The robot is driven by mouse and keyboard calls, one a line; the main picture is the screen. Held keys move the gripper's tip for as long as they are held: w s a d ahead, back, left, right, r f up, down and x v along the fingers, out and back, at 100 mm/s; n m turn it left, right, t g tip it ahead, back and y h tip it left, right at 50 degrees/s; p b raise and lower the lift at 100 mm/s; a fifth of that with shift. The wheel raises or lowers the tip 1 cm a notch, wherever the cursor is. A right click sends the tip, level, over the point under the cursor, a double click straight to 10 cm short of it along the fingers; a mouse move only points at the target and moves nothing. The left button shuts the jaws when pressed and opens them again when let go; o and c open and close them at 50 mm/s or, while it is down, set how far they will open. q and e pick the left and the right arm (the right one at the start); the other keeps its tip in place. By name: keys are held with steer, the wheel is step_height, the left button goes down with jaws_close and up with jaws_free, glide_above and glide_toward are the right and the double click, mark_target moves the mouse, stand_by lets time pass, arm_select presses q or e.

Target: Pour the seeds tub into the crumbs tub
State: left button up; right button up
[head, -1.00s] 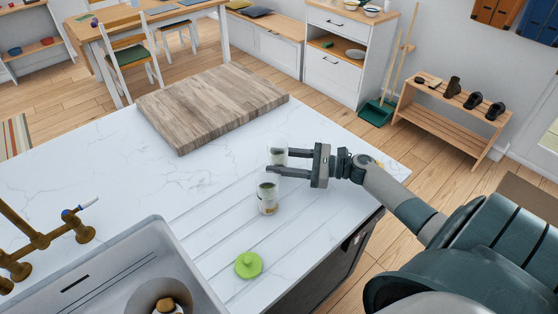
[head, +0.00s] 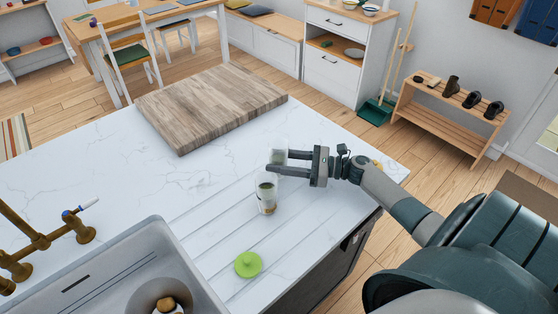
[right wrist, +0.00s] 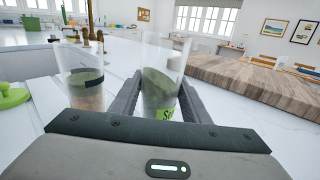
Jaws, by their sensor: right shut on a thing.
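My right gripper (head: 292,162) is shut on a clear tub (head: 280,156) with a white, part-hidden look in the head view. In the right wrist view this seeds tub (right wrist: 161,88) stands about upright between the fingers, with dark green contents and a green label starting with "S". The other clear tub, the crumbs tub (head: 266,193), stands upright on the counter just in front of it. In the right wrist view the crumbs tub (right wrist: 85,85) shows a green layer above a tan one. I cannot tell whether the held tub touches the counter. My left gripper is out of view.
A brass tap (head: 45,235) is at the left. A thick wooden board (head: 213,104) lies behind the tubs. The counter between board and sink is clear.

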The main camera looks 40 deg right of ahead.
mark_target(279, 148)
stand_by(0.5)
step_height(279, 148, up, 5)
steer(key=p, duration=0.4)
steer(key=shift+r, duration=0.1)
steer(key=shift+s+d, duration=0.1)
stand_by(0.5)
